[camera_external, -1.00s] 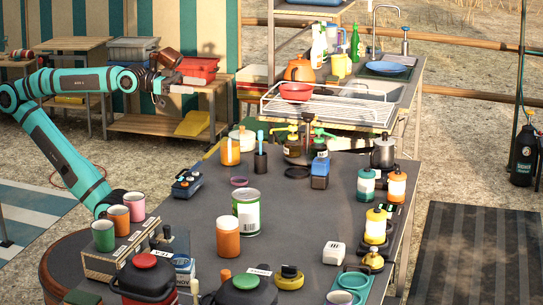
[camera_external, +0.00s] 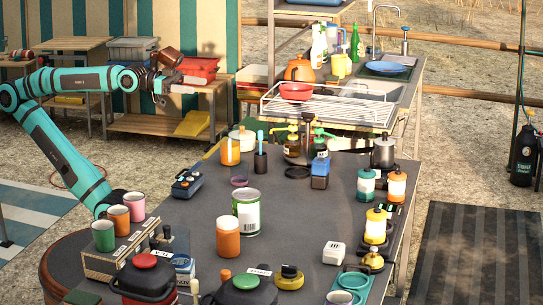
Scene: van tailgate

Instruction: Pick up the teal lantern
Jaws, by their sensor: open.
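The teal lantern (camera_external: 366,185), with a white band around its middle, stands upright near the right edge of the dark table. An orange lantern (camera_external: 396,186) stands close beside it on the right. My gripper (camera_external: 188,84) is open and raised at the upper left, beyond the table's left side. It is well apart from the lantern, and no object shows between its fingers. The lantern is in plain view.
A yellow lantern (camera_external: 375,225) stands nearer the camera than the teal one. A large can (camera_external: 246,212) and orange cup (camera_external: 228,237) stand mid-table. The table (camera_external: 290,222) has bare room between the can and lanterns.

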